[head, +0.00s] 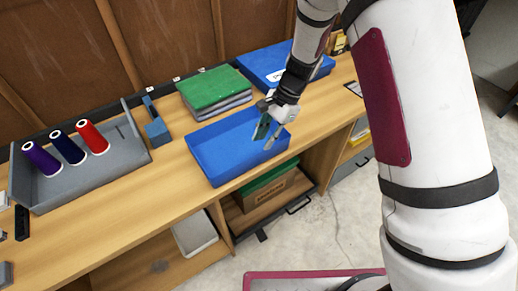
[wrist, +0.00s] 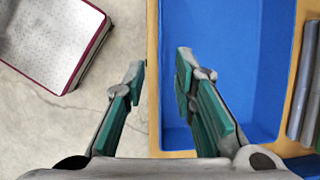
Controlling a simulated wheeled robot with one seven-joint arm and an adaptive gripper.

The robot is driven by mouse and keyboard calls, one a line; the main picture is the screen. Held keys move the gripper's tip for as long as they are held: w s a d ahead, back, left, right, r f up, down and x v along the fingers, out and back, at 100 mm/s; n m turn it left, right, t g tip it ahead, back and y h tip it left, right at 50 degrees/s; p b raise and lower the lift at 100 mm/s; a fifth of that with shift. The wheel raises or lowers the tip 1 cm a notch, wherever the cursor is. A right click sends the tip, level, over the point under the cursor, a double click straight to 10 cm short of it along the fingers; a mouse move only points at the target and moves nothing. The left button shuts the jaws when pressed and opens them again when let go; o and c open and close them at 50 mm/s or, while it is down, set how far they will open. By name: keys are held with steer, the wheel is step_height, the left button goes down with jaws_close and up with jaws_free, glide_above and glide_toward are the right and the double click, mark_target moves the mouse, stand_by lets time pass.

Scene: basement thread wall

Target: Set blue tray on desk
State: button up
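A blue tray (head: 225,158), open and empty, sits flat on the wooden desk (head: 120,215), close to its front edge. My gripper (head: 268,130) is over the tray's right end. In the wrist view my gripper (wrist: 163,85) is open, with green finger pads apart and nothing held. One finger shows over the inside of the blue tray (wrist: 235,50). The other shows outside it, against the floor. The tray's near rim and a strip of desk edge lie between them. I cannot tell whether a finger touches the tray.
A green-topped stack (head: 213,88) and another blue container (head: 262,66) with a white label stand behind the tray. A grey tray (head: 75,187) with purple, navy and red thread cones is at left. A small blue holder (head: 156,130) stands between. Shelves below hold a box (head: 262,195).

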steer(key=s+d+r+n+t, duration=0.1)
steer(key=s+d+r+n, duration=0.15)
steer(key=r, duration=0.45)
steer(key=s+d+r+n+t, duration=0.1)
steer(key=s+d+r, duration=0.2)
steer(key=r, duration=0.5)
steer(key=s+d+r+n+t, duration=0.1)
steer(key=s+d+r+n, duration=0.15)
steer(key=r, duration=0.45)
steer(key=s+d+r+n+t+h, duration=0.2)
steer(key=s+d+r, duration=0.1)
steer(key=s, duration=0.5)
steer(key=s+d+r+n+t+h, duration=0.1)
steer(key=s+d+r+n+h, duration=0.1)
steer(key=s+d, duration=0.4)
steer(key=s+r+n, duration=0.1)
steer(key=s, duration=0.1)
steer(key=shift+s+d+r+t, duration=0.2)
steer(key=shift+s+t, duration=0.1)
steer(key=shift+t, duration=0.1)
